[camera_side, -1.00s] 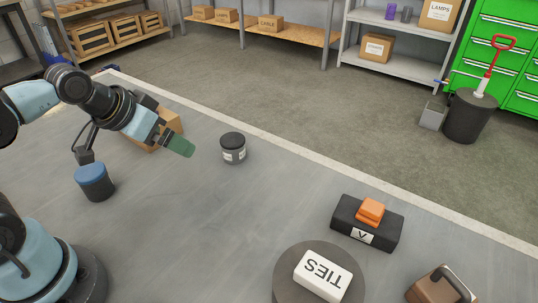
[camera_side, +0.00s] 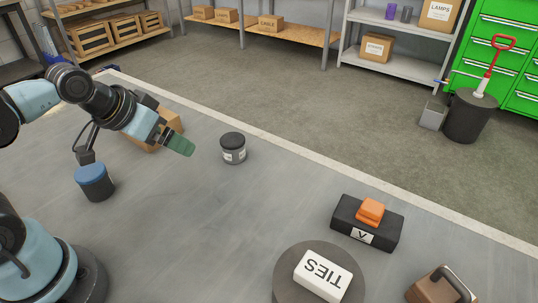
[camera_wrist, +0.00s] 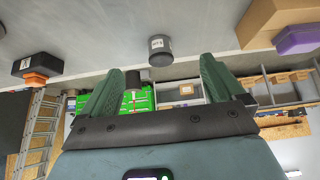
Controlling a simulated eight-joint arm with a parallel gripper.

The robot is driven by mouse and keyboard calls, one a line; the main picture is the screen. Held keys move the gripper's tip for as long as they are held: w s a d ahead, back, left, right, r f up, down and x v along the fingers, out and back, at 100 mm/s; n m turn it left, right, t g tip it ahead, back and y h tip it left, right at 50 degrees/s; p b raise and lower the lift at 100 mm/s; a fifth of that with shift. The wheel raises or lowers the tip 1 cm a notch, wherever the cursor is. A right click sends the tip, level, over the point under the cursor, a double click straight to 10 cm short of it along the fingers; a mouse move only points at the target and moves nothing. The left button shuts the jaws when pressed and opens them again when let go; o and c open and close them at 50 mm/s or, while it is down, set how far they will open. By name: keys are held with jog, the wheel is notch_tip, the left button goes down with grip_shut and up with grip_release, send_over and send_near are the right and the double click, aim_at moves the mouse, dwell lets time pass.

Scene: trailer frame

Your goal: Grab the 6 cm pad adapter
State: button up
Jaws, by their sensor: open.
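No part in view is plainly marked as a 6 cm pad adapter, so I cannot tell which it is. A small orange stepped piece (camera_side: 370,211) rests on a black box (camera_side: 347,222) with a V label; the orange piece also shows in the wrist view (camera_wrist: 36,79). A purple block (camera_wrist: 298,39) sits against a cardboard box (camera_wrist: 270,20) at the wrist view's upper right. My gripper (camera_side: 178,145) is open and empty, raised over the table's far left part. Its green fingers (camera_wrist: 158,85) stand wide apart in the wrist view, which looks upside down.
A grey jar with a dark lid (camera_side: 233,148) stands right of my gripper. A blue-topped dark cylinder (camera_side: 95,182) stands at the left. A white TIES box (camera_side: 323,276) lies on a round grey stand (camera_side: 286,272). A brown handled case (camera_side: 440,288) is at the front right. The table's middle is clear.

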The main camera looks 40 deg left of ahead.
jog(key=w+n, duration=0.1)
jog(key=n, duration=0.1)
jog(key=n+t+h, duration=0.2)
jog(key=n+h, duration=0.7)
jog(key=n, duration=1.6)
send_near(231, 139)
jog(key=shift+a+f, duration=0.15)
jog(key=shift+f, duration=0.2)
jog(key=shift+t+h, duration=0.3)
jog(key=x, duration=1.2)
jog(key=shift+c, duration=0.4)
jog(key=c, duration=1.2)
jog(key=shift+c, duration=0.9)
